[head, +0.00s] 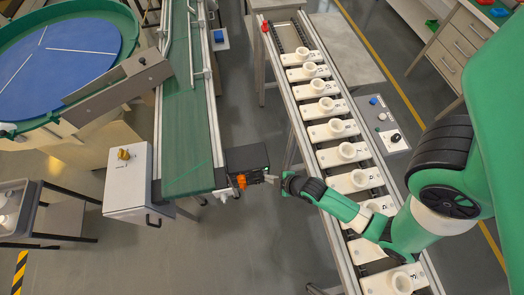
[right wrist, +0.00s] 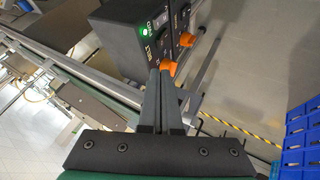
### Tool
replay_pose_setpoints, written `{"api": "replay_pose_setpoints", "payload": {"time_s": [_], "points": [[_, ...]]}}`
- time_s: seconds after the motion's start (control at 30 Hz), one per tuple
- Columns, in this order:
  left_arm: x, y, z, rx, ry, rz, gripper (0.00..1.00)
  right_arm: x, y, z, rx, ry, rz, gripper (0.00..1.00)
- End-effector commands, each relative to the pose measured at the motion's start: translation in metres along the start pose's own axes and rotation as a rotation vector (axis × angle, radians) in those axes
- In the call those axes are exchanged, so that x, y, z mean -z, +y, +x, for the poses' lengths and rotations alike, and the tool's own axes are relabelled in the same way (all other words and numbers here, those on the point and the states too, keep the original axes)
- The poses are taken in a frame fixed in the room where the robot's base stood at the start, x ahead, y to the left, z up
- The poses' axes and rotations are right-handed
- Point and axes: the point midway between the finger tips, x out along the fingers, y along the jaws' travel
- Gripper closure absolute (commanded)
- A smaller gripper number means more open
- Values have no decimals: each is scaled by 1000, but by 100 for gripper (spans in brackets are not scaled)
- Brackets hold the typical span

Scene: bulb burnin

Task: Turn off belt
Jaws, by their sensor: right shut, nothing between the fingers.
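The green conveyor belt (head: 188,110) runs down the left-centre of the head view. A dark control box (head: 246,157) is mounted beside its near end, with an orange knob (head: 241,182) on its front. In the right wrist view the control box (right wrist: 133,40) shows a lit green lamp (right wrist: 144,31), one orange knob (right wrist: 168,67) and a second orange knob (right wrist: 187,39). My right gripper (head: 271,179) is shut and empty, just right of the box in the head view. Its fingertips (right wrist: 166,76) overlap the nearer knob in the wrist view; I cannot tell whether they touch.
A rack of white sockets (head: 339,129) lies under my right arm. A small button panel (head: 386,124) is beside it. Blue crates (right wrist: 302,137) show at right in the wrist view.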

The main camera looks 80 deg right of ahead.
Motion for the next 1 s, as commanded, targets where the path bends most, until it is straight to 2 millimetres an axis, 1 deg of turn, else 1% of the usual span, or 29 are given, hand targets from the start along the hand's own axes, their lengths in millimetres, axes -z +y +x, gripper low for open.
{"api": "replay_pose_setpoints", "payload": {"time_s": [0.03,0.13,0.43,0.53,0.67,0.9,1.0], "points": [[1,0,1,0,0,0,50,-11,-7,-4,12,-22,6,100],[1,0,1,0,0,0,50,-20,-13,-6,22,-40,11,100],[0,0,1,0,0,0,50,-20,-13,-5,22,-39,12,100],[-2,0,-2,0,0,0,50,-20,-13,1,21,-38,12,100],[-9,0,-10,0,0,0,50,-22,-14,21,21,-38,12,100],[-26,0,-28,0,0,0,50,-24,-16,68,21,-37,12,100],[-30,0,-33,0,0,0,50,-24,-16,83,21,-37,12,100]]}}
